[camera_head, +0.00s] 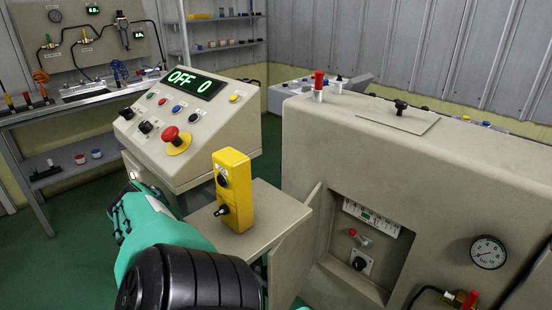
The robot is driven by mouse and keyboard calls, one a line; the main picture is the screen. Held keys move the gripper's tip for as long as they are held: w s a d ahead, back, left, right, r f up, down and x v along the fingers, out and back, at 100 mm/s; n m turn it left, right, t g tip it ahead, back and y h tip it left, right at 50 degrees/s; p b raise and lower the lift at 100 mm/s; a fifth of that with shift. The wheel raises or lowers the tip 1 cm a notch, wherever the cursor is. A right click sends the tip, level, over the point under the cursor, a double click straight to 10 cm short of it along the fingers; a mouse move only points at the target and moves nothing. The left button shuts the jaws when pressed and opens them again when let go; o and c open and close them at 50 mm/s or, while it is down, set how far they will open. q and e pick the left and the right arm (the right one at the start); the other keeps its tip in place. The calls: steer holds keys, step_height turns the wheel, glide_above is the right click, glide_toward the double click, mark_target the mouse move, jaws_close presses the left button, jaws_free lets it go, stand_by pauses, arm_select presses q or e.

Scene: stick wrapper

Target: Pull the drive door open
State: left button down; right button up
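The drive door appears to be the beige panel (294,248) at the left side of an opening in the large beige cabinet (420,165). It stands swung outward, and the recess is exposed. Inside the recess is a panel with a white scale strip (371,217), a small red knob and a black rotary switch (360,263). My teal and black arm fills the lower left, left of the door and apart from it in the picture. I see no fingertips of either gripper. The door's lower part runs out of the picture.
A yellow control box (232,190) stands on a small beige shelf (262,222) close left of the door. A sloped console (190,125) with a red emergency button (171,134) stands behind. A pressure gauge (488,252) is right of the recess. Green floor shows at left.

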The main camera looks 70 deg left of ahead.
arm_select(q)
steer(key=shift+s+a, duration=0.2)
steer(key=shift+a, duration=0.15)
steer(key=c, duration=1.7)
jaws_free()
arm_select(e)
steer(key=shift+a, duration=0.1)
